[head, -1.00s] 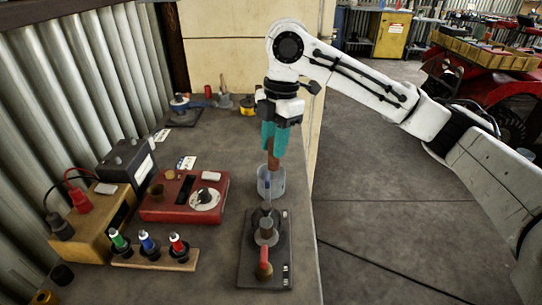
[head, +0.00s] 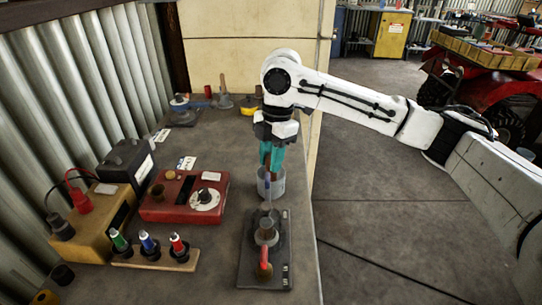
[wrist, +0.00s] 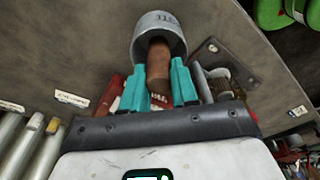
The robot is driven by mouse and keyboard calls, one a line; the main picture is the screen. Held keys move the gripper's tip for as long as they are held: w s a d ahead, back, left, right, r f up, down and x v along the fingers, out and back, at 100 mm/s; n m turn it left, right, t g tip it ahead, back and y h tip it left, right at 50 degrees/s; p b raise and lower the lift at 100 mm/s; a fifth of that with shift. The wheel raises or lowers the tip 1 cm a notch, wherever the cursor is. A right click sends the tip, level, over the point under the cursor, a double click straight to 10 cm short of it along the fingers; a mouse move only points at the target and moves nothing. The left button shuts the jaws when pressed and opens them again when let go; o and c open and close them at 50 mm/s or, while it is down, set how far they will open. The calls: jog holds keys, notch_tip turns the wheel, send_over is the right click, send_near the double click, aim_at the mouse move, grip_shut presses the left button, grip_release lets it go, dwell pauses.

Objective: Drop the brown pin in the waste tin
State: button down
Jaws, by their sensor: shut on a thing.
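My gripper (head: 271,156) has teal fingers and is shut on the brown pin, which points down between them. The brown pin (wrist: 158,62) also shows in the wrist view, its free end overlapping the mouth of the waste tin. The waste tin (head: 271,188) is a grey, open-topped cylinder standing on the bench directly below my gripper. It also shows in the wrist view (wrist: 157,21). The pin's lower end appears to be at or just inside the rim; the fingers partly hide it, and its exact depth cannot be told.
A dark plate with a post and red-handled lever (head: 264,262) lies in front of the tin. A red meter box (head: 184,198) stands to the left, with a rack of coloured plugs (head: 154,254) nearer. The bench's right edge is close to the tin.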

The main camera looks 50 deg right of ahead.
jog(key=shift+f, duration=0.25)
jog(key=shift+f, duration=0.15)
jog(key=c, duration=0.9)
grip_release()
jog(key=shift+o, duration=0.2)
notch_tip(320, 180, up, 13)
jog(key=d, duration=0.1)
jog(key=shift+d, duration=0.4)
jog(key=shift+s, duration=0.2)
